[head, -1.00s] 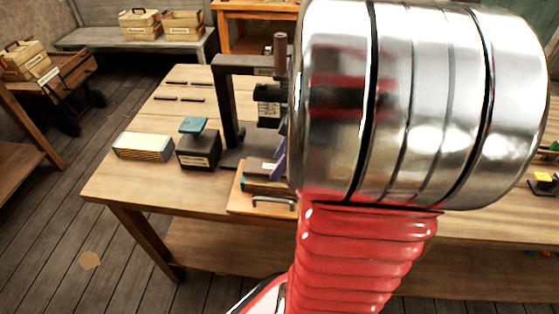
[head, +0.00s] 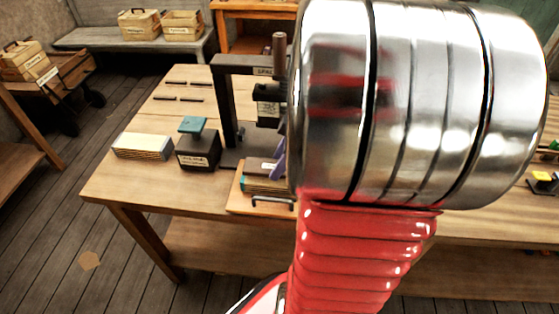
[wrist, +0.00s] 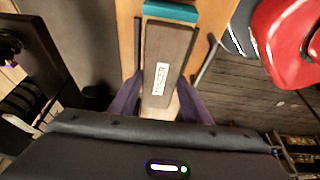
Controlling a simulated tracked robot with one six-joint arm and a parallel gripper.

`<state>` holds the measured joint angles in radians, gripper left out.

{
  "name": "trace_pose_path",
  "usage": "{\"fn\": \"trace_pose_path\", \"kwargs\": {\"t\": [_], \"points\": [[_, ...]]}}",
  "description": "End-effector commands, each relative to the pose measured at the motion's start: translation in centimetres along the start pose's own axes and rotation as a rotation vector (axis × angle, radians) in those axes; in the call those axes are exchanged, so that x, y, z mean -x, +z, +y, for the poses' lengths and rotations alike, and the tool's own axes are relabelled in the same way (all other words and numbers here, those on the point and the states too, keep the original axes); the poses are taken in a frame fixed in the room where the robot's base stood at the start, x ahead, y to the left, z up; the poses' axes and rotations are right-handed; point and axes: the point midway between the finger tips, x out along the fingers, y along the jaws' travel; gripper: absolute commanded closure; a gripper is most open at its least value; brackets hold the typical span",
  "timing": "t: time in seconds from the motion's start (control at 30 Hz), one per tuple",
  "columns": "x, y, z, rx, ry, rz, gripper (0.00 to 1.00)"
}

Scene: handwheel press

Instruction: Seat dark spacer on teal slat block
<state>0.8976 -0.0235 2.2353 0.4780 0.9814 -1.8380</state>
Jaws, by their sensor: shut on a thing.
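The dark spacer (wrist: 170,50), a flat dark slab with a white label, lies lengthwise between the purple fingers of my gripper (wrist: 163,100) in the wrist view. My gripper is shut on its near end. The teal slat block (wrist: 171,12) shows as a teal edge past the spacer's far end. In the head view the teal slat block (head: 259,184) is a layered stack with a teal left end, and the spacer (head: 262,164) is over its top. I cannot tell whether they touch all along. One purple finger shows in the head view; my wrist hides the rest.
The stack is on a wooden board (head: 236,203) with a metal handle at the table's front edge. The dark press frame (head: 228,100) stands behind it. A black box with a teal top (head: 198,150) and a pale layered block (head: 143,147) stand to the left.

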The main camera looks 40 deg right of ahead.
Motion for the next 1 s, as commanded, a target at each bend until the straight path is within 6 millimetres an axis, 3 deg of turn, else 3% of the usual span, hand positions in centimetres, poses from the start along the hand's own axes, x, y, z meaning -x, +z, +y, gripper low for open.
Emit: {"fn": "trace_pose_path", "kwargs": {"t": [1.0], "points": [[-1.2, 0.5, 0.0, -0.001, 0.0, 0.001, 0.81]]}}
